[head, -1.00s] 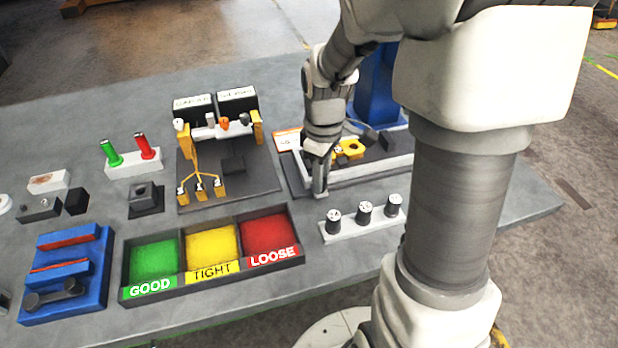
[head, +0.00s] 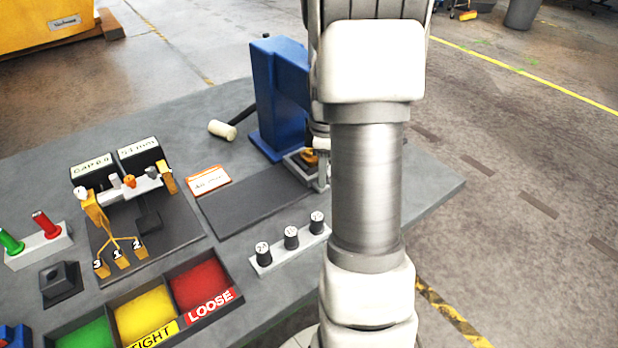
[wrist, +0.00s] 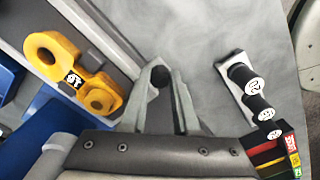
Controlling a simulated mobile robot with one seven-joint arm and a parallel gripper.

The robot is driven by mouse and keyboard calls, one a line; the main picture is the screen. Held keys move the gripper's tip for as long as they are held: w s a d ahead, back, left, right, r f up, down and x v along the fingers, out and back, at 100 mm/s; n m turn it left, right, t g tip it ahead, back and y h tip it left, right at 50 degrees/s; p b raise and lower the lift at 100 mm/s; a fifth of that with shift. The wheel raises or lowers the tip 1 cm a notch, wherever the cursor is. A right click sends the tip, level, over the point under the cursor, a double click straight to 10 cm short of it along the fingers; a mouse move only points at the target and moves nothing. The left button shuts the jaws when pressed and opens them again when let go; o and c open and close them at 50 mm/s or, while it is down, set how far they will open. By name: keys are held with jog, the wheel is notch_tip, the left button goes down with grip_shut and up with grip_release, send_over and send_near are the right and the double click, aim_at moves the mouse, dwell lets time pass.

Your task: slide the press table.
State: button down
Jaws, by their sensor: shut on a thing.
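The press table (wrist: 110,43), a grey tray with a light rim, shows at the upper left of the wrist view. It carries a yellow two-ring casting (wrist: 75,75) with a numbered tag. My gripper (wrist: 164,85) is shut on a dark round handle post (wrist: 160,74) beside the table's rim. In the head view the table (head: 296,162) sits at the foot of the blue press (head: 280,95), at the right end of its dark base plate (head: 255,205). My arm hides much of the table and gripper there.
A white strip with several numbered black knobs (head: 291,237) stands in front of the base plate. The colour-coded bins (head: 200,287) lie at lower left, and a yellow-armed gauge fixture (head: 120,210) at left. The press lever (head: 223,130) sticks out left. The base plate's left part is bare.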

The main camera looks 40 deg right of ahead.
jog(key=shift+d, duration=0.3)
jog(key=c, duration=0.7)
grip_release()
jog(key=shift+o, duration=0.2)
jog(key=shift+a, duration=0.1)
jog(key=a+b, duration=0.1)
jog(key=a, duration=2.3)
jog(key=shift+a+b, duration=0.35)
notch_tip(320, 180, up, 17)
jog(key=p, duration=0.3)
jog(key=shift+d+r, duration=0.2)
